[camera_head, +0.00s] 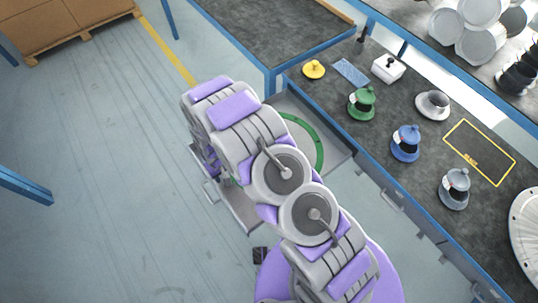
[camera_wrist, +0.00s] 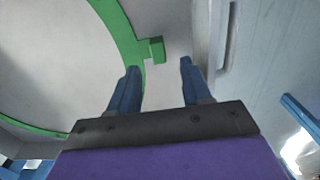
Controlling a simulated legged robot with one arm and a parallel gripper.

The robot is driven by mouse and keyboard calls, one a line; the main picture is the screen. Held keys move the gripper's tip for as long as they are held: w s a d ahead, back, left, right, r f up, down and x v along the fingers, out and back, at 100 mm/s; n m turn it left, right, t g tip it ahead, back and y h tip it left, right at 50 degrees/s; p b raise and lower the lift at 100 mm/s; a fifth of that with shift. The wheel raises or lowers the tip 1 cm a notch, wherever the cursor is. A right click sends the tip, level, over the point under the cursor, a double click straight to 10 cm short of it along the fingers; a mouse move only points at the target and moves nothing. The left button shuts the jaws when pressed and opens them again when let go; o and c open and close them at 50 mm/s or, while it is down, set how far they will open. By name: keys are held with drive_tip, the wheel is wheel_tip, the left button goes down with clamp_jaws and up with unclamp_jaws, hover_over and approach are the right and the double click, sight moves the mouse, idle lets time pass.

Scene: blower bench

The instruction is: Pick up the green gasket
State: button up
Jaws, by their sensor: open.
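The green gasket (camera_head: 320,147) is a large thin ring lying in an open grey drawer (camera_head: 341,154) below the bench. My arm covers much of it in the head view. In the wrist view, the gasket (camera_wrist: 122,35) curves from the top to the lower left, with a small block-like green tab (camera_wrist: 153,50) on its right side. My gripper (camera_wrist: 158,73) is open, its two blue fingers apart and nothing held. The tab appears near the gap between the fingertips, closer to the left one. I cannot tell the height between them. The head view hides the fingers behind my arm.
The drawer wall (camera_wrist: 226,35) stands close to the right of the fingers. The dark bench top (camera_head: 384,131) carries a green part (camera_head: 362,103), a blue one (camera_head: 406,143), a grey one (camera_head: 455,188) and a yellow one (camera_head: 314,70).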

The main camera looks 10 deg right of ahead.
drive_tip(key=f, duration=0.3)
drive_tip(key=shift+d+b, duration=0.2)
drive_tip(key=shift+b, duration=0.1)
drive_tip(key=shift+a+f, duration=0.1)
drive_tip(key=shift+f, duration=0.25)
drive_tip(key=shift+a, duration=0.1)
drive_tip(key=shift+c, duration=0.4)
drive_tip(key=shift+c, duration=0.7)
clamp_jaws()
